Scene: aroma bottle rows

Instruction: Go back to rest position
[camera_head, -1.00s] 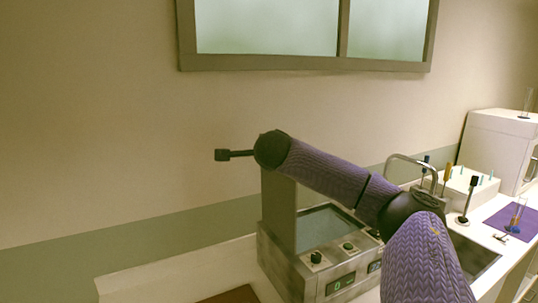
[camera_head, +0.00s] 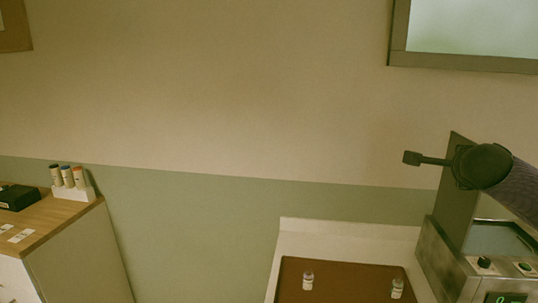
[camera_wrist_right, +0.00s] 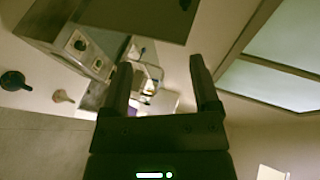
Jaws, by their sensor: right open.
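My right arm, in a purple sleeve, comes in from the right edge of the head view. Its gripper (camera_head: 412,158) is raised in front of the wall, left of the machine's upright panel, and appears edge-on. In the right wrist view the gripper's two dark fingers (camera_wrist_right: 161,64) stand apart with nothing between them. My left gripper is not in view. Two small white-labelled bottles stand upright on a brown mat, one on the left (camera_head: 308,280) and one on the right (camera_head: 397,288), well below the right gripper.
The brown mat (camera_head: 345,271) lies on a white counter (camera_head: 340,238). A grey metal machine (camera_head: 455,262) stands at the right. At the left, a wooden-topped cabinet (camera_head: 62,226) holds a white rack (camera_head: 75,193) with three bottles and a black box (camera_head: 17,197). A floor gap separates cabinet and counter.

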